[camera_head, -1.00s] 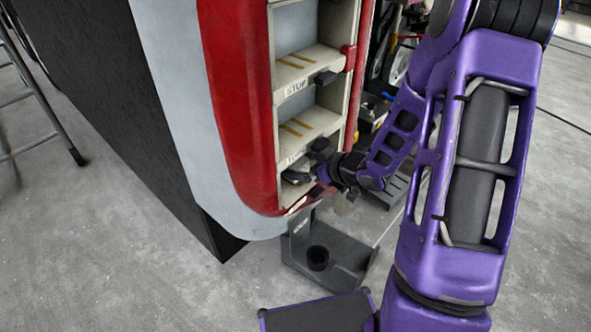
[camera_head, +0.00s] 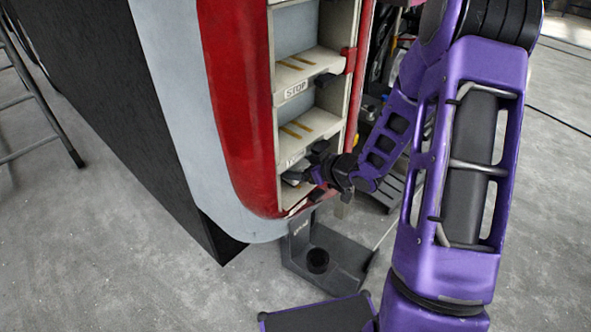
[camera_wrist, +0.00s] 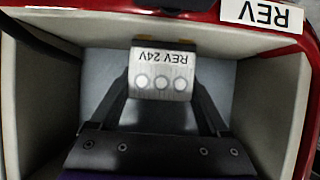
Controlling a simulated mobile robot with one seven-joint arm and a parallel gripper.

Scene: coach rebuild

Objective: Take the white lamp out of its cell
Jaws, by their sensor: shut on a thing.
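The white lamp (camera_wrist: 162,75) is a pale block with the print REV 24V, upside down in the wrist view, and three round light spots. It is inside the cell (camera_wrist: 275,100) whose rim bears the label REV. My gripper (camera_wrist: 160,88) has one dark finger at each side of the lamp and is shut on it. In the head view my gripper (camera_head: 308,176) reaches into the lowest visible cell of the cream rack (camera_head: 325,95); the lamp is hard to make out there. Whether the lamp touches the cell's back or floor cannot be told.
Cells labelled STOP (camera_head: 296,90) and one partly legible label stand above. A red rim (camera_head: 236,110) borders the rack. A grey stand with a black cup (camera_head: 318,260) is below.

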